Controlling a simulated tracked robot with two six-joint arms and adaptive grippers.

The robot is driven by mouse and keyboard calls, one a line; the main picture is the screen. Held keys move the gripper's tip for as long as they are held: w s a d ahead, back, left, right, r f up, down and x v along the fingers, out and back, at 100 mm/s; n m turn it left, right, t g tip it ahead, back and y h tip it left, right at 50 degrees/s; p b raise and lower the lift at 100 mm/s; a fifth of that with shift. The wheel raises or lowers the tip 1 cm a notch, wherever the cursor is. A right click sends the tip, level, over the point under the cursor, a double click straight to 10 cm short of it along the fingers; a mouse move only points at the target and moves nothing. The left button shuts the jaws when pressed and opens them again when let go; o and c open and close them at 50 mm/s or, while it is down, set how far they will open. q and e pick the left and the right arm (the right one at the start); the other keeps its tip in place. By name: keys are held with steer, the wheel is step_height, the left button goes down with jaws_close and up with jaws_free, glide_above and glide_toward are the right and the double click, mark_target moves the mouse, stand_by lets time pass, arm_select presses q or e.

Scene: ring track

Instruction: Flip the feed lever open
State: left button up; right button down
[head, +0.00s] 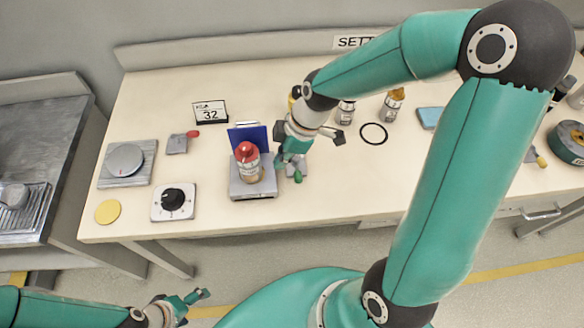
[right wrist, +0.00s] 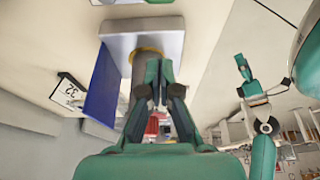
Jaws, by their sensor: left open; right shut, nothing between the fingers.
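A small grey block (head: 177,144) with a red-ended lever (head: 192,134) lies on the bench, left of centre in the head view; it looks like the feed lever. Its exact lever position is too small to tell. My right gripper (head: 291,172) is shut and empty, low beside the right side of a grey stand, well right of the lever. The shut fingers also show in the right wrist view (right wrist: 159,78), in front of the stand. My left gripper (head: 190,302) is open and empty, in front of the bench and below its top.
A red-capped bottle (head: 249,168) stands on the grey stand (head: 238,190) before a blue panel (head: 262,135). A sign reading 32 (head: 210,112), a dial box (head: 173,203), a round-plate device (head: 126,162) and a yellow disc (head: 108,211) surround the lever.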

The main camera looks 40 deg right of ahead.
mark_target(270, 181)
steer(key=x, duration=0.5)
steer(key=shift+f+p, duration=0.25)
steer(key=shift+p, duration=0.05)
steer(key=s+d, duration=0.1)
steer(key=s+d+p, duration=0.1)
steer(key=d, duration=0.1)
steer(key=shift+f, duration=0.1)
steer(key=shift+d+f, duration=0.15)
steer(key=shift+d, duration=0.05)
